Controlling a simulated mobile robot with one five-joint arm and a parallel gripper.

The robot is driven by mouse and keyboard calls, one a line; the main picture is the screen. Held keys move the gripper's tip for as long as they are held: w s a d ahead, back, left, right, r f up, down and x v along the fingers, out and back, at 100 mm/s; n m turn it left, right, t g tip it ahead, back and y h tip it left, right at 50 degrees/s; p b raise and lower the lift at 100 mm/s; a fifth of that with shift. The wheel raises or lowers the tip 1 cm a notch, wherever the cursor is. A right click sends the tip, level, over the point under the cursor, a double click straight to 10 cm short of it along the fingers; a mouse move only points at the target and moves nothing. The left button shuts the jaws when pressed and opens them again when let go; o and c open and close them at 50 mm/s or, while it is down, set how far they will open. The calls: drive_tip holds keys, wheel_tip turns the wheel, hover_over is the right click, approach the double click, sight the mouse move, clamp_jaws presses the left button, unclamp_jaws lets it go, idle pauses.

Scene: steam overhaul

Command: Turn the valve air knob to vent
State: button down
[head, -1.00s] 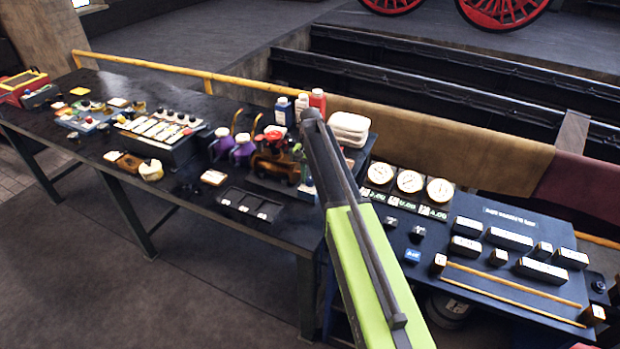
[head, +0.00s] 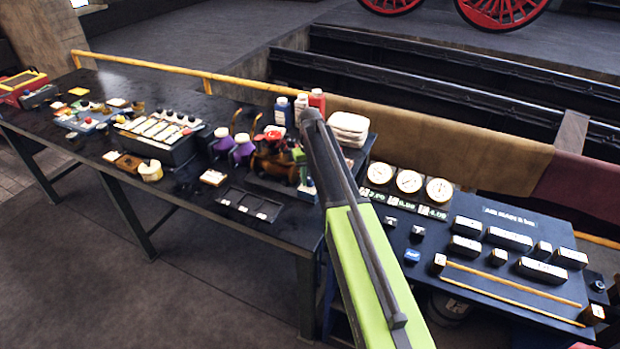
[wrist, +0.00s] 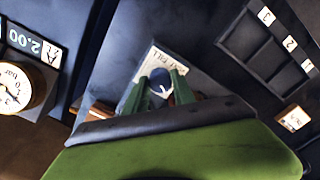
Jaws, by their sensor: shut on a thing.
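In the wrist view, a small dark knob (wrist: 160,87) with a white pointer mark sits on a pale plate (wrist: 172,62). The plate's lettering is partly covered; it seems to read "FILL". The two green fingers of my gripper (wrist: 157,95) stand on either side of the knob and are shut on it. The rest of the plate's lettering is hidden by the fingers and wrist, so I cannot read which mark the pointer faces. In the head view, my dark and green arm covers the knob and most of the gripper.
Gauges (head: 409,181) with green displays stand right of my arm; one gauge (wrist: 15,88) shows at left in the wrist view. A compartment tray (head: 250,203), purple-bodied oilers (head: 243,149) and bottles (head: 282,112) crowd the bench nearby. A control panel (head: 515,225) lies at right.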

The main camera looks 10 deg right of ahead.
sight(310, 179)
drive_tip(key=shift+d, duration=0.1)
idle(0.3)
drive_tip(key=c, duration=1.1)
unclamp_jaws()
drive_tip(key=shift+o, duration=0.2)
wheel_tip(310, 179, up, 18)
drive_tip(key=p, duration=1.7)
drive_tip(key=shift+f, duration=0.25)
